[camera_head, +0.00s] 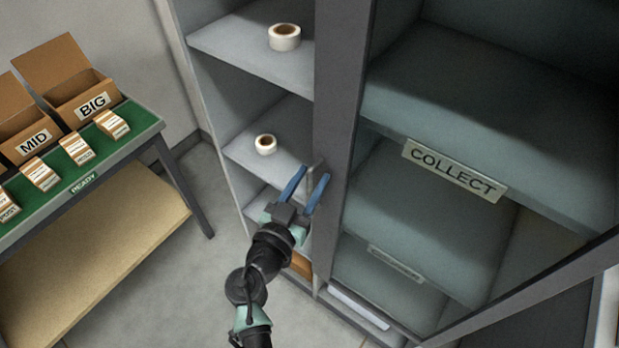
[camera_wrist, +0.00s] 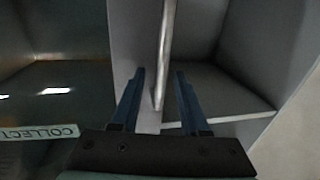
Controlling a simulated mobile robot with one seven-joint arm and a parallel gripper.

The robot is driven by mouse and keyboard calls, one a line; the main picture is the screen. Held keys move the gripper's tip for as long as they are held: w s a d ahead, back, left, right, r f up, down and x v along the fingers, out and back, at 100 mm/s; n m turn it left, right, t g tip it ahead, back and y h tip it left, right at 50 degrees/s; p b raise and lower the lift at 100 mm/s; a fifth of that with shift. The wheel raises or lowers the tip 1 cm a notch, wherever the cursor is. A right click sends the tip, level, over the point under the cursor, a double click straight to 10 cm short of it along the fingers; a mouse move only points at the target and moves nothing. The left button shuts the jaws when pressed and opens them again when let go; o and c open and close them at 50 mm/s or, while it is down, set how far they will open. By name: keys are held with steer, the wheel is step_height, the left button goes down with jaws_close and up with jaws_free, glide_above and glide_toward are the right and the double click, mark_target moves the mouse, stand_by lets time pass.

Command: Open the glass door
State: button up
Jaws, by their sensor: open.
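The glass door (camera_head: 440,235) is the right part of a tall grey cabinet, with shelves visible through the pane. It looks shut, flush with the front. Its thin silver upright handle (camera_head: 311,180) is on the grey stile at the door's left edge. My gripper (camera_head: 306,176) is open with its two blue fingers at the handle. In the wrist view the handle (camera_wrist: 166,50) runs down between the open fingers (camera_wrist: 158,75), closer to the left one; I cannot tell whether it touches either finger.
Left of the handle are open shelves with two tape rolls (camera_head: 285,37) (camera_head: 265,144). A COLLECT label (camera_head: 454,169) is on a shelf behind the glass. A green-topped table (camera_head: 120,140) with boxes stands at the left. Bare floor (camera_head: 190,280) lies between it and the cabinet.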

jaws_close()
stand_by(1.4)
